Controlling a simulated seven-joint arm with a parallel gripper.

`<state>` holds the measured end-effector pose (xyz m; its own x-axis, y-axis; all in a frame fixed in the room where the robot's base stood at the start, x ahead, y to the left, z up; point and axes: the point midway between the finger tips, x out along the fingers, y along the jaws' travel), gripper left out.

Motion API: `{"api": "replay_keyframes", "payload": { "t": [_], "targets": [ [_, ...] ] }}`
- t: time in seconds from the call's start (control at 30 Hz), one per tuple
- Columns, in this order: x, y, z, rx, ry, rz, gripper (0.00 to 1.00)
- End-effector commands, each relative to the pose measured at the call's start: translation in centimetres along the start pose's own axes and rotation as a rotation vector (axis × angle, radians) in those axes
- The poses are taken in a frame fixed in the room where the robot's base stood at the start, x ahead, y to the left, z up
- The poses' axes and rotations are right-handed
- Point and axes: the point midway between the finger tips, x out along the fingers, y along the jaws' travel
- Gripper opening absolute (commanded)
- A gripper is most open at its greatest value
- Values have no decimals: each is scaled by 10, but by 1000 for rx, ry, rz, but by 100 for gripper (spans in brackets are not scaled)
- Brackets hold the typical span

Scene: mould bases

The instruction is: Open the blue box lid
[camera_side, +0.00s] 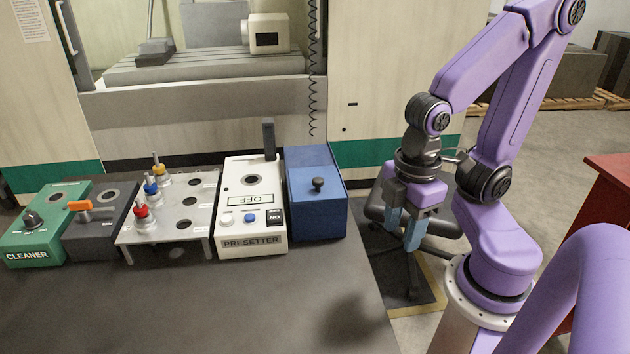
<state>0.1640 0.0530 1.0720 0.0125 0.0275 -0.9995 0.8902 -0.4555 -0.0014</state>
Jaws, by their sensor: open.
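The blue box (320,222) stands at the right end of the row on the dark table. Its lid (311,165) is a blue top panel and looks closed. A dark round knob (318,184) sits toward the front of the lid. My gripper (408,252) hangs to the right of the box, past the table's right edge, pointing down. Its bluish fingers are apart and empty, and it does not touch the box.
The white presetter (250,205) stands close to the box's left, with a dark upright post at its back. Further left are a metal rack (177,212) with colored tool holders, a dark unit (93,232) and the green cleaner (38,240). The table front (220,310) is clear.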

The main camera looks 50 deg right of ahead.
Motion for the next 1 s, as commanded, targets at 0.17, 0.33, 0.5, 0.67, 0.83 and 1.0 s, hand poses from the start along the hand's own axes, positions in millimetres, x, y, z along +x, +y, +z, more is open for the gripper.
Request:
{"api": "replay_keyframes", "payload": {
  "t": [0.17, 0.33, 0.5, 0.67, 0.83, 1.0],
  "targets": [
    [-7, 8, -9, 51, 1, 1, 52],
    [-31, 39, -35, 219, -1, 5, 52],
    [-62, 80, -58, 428, -7, 9, 52],
    [-92, 122, -69, 622, -12, 13, 52],
    [-123, 166, -70, 827, -17, 16, 52],
    [-148, 199, -63, 995, -23, 17, 52]
  ]
}}
